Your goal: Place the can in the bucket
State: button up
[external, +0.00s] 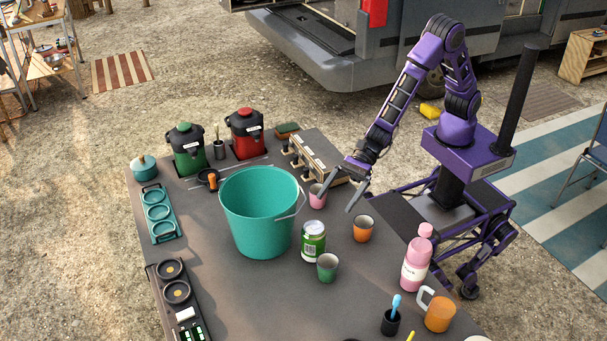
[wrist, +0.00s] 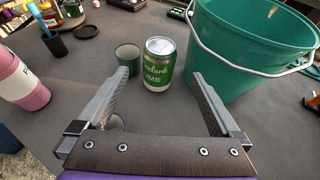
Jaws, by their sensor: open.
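The can (external: 313,242) is green and silver and stands upright on the grey table, close to the right side of the bucket. The teal bucket (external: 261,215) stands upright with its wire handle hanging down on the right, and its visible inside looks empty. My gripper (external: 347,199) is open and empty, above the table to the upper right of the can. In the wrist view the can (wrist: 159,64) stands ahead, between and beyond the two open fingers (wrist: 163,82). There the bucket (wrist: 245,60) is at the right.
A green cup (external: 327,267) stands close beside the can. An orange cup (external: 363,229) and a pink cup (external: 317,196) stand near my gripper. A pink bottle (external: 416,262) and an orange mug (external: 438,312) are at the right. The table's front middle is clear.

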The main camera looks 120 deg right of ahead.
notch_tip(320, 180, up, 16)
jog(key=s+a+r+n+g+y+p, duration=0.1)
jog(key=a+r+n+g+y, duration=0.3)
jog(key=a+n, duration=0.9)
jog(key=s+a+f+n+g+y+p, duration=0.1)
jog(key=a+n+g, duration=0.55)
jog(key=n, duration=1.15)
jog(key=n+t+h+p, duration=0.25)
jog(key=n+h, duration=1.15)
jog(key=n, duration=1.3)
send_over(317, 229)
jog(key=s+a, duration=0.4)
notch_tip(317, 229, down, 9)
jog(key=shift+g, duration=0.4)
jog(key=x, duration=1.1)
jog(key=shift+w+d+f, duration=0.2)
jog(key=shift+d+f, duration=0.05)
jog(key=shift+f, duration=0.05)
jog(key=x, duration=0.5)
jog(key=shift+s+d+f, duration=0.1)
jog(key=shift+s, duration=0.05)
grip_shut()
